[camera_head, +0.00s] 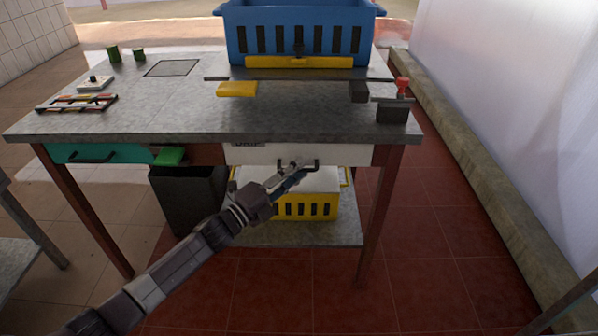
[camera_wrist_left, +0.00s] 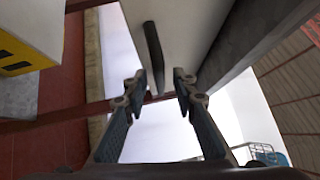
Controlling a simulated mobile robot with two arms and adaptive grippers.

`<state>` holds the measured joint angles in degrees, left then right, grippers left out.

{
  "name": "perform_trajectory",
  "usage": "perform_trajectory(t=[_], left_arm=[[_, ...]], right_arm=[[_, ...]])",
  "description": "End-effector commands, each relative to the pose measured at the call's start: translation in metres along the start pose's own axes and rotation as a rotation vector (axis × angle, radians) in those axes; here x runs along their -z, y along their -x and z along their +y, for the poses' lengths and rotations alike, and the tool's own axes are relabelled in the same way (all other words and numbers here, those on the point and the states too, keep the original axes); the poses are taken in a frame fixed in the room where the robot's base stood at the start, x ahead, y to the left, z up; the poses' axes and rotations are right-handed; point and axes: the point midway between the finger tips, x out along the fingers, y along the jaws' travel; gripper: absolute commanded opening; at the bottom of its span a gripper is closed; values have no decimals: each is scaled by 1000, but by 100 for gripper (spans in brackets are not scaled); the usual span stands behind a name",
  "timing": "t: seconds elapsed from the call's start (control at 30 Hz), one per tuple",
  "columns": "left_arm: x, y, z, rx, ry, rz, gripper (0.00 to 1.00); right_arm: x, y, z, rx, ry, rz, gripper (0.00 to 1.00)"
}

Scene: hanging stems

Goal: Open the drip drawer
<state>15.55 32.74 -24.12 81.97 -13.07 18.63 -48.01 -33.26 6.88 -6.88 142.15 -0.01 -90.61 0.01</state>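The drip drawer (camera_head: 345,154) has a white front under the right half of the metal table, with a partly hidden label at its top edge. It looks closed. Its dark bar handle (camera_head: 313,163) is at the front's lower middle, and it also shows in the left wrist view (camera_wrist_left: 152,45). My left gripper (camera_head: 298,165) reaches up from the lower left to just beside the handle. In the left wrist view its two fingers (camera_wrist_left: 162,84) are apart, with the handle's near end at the gap between them. I cannot tell whether they touch it. My right gripper is not in view.
A teal drawer (camera_head: 120,154) sits at the table's left. A black bin (camera_head: 187,200) stands below, beside a yellow crate (camera_head: 305,209) on the lower shelf (camera_head: 300,236). A blue crate (camera_head: 298,18) stands on the table. The red floor in front is clear. A wall runs along the right.

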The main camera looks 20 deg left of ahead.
Motion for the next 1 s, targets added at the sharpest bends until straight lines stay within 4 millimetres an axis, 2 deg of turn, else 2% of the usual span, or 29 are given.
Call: perform_trajectory(t=[0.13, 0.4, 0.63, 1.0], left_arm=[[0, -8, 0, -1, 0, -1, 25], [0, -9, 0, -2, 1, -1, 25], [0, -9, 0, -2, 1, -1, 0], [0, -8, 1, -2, 1, 0, 0]], right_arm=[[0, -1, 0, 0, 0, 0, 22], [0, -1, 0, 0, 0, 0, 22], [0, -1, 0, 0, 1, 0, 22], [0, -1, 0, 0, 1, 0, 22]])
